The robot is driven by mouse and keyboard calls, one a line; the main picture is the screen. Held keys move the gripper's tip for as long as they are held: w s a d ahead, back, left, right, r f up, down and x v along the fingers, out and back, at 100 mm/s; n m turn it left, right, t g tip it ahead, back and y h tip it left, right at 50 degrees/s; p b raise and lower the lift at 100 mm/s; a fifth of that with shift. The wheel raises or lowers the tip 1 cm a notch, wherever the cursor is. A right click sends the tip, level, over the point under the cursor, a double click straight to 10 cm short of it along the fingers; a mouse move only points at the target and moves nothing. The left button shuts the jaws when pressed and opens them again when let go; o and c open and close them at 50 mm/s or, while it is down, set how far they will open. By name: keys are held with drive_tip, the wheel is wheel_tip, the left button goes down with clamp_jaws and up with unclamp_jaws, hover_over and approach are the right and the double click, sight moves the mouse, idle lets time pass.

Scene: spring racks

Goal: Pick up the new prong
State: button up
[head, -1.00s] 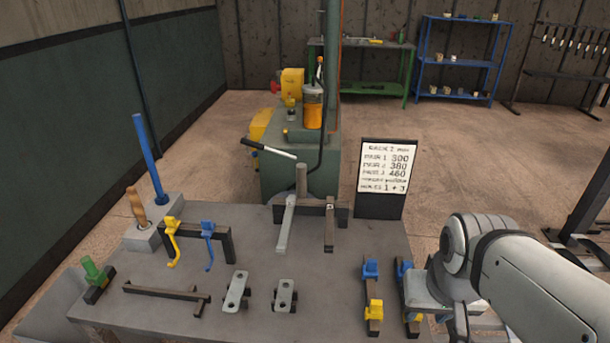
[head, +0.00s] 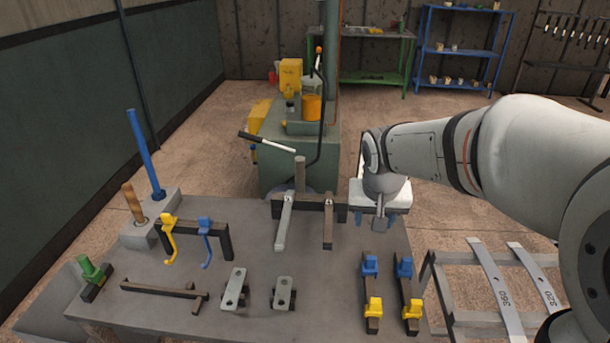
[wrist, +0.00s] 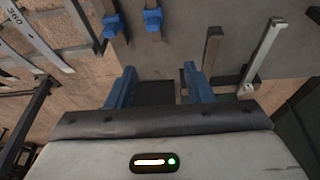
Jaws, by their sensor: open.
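Two prongs hang side by side from a dark bracket (head: 305,203) at the back of the table: a light grey prong (head: 284,222) on the left and a darker brownish prong (head: 328,226) on the right. The light one looks like the new prong, though no label shows. In the wrist view the light prong (wrist: 264,48) and dark prong (wrist: 206,62) lie right of the fingers. My gripper (head: 375,220) is open and empty, right of both prongs, near the table's back right corner. Its blue fingers (wrist: 160,88) touch nothing visible.
Blue-and-yellow clamps (head: 371,290) stand at the table's right. A bracket with yellow and blue hooks (head: 190,228) stands left, with grey plates (head: 234,290) in front. Right of the table, a rack holds leaf springs (head: 495,285). A pump lever (head: 268,142) sticks out behind.

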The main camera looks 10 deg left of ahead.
drive_tip(key=w+a+f, duration=0.4)
drive_tip(key=w+a, duration=0.6)
drive_tip(key=a, duration=0.2)
drive_tip(key=t, duration=0.1)
hover_over(286, 213)
drive_tip(key=s, duration=0.2)
drive_tip(key=shift+n+y, duration=0.3)
drive_tip(key=f, duration=0.5)
drive_tip(key=shift+s+d+p, duration=0.15)
drive_tip(key=shift+d+p, duration=0.1)
drive_tip(key=shift+p, duration=0.15)
drive_tip(key=p+x, duration=0.1)
drive_tip(key=x, duration=0.3)
drive_tip(key=p+x, duration=0.1)
drive_tip(key=x, duration=0.2)
drive_tip(key=shift+a+f, duration=0.25)
drive_tip(key=shift+f, duration=0.2)
clamp_jaws()
